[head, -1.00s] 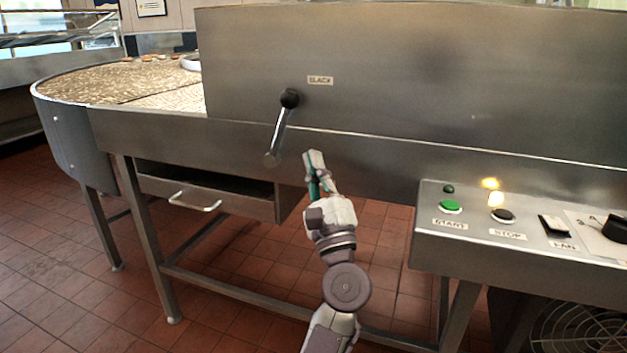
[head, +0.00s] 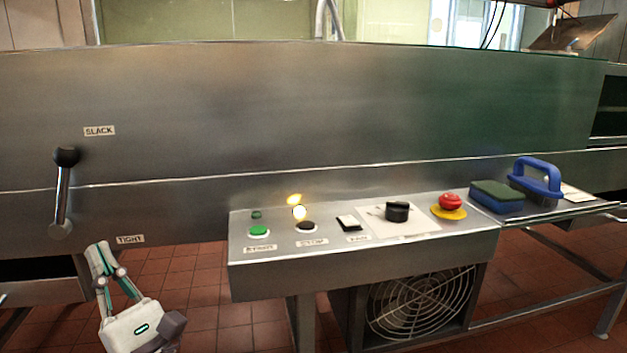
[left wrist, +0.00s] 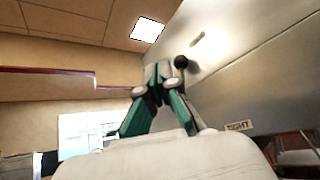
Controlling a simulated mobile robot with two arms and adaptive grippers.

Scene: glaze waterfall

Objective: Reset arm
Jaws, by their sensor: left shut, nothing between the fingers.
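My left gripper (head: 99,247) is shut and empty, low at the left of the head view, with its fingers pointing up. It is below and to the right of the lever (head: 62,190) on the steel panel, apart from it. The lever has a black knob and points up, on the side of the SLACK label (head: 99,131). The TIGHT label (head: 130,239) is just right of the fingertips. In the left wrist view the closed fingers (left wrist: 158,72) stand in front of the panel, with the lever's black knob (left wrist: 181,62) close behind them. My right gripper is not in view.
A control box (head: 360,262) juts out to the right, with a green start button (head: 259,231), a stop button (head: 306,227) and a red emergency knob (head: 450,201). A sponge (head: 497,197) and a blue-handled tool (head: 537,178) lie beyond. Open tiled floor shows below.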

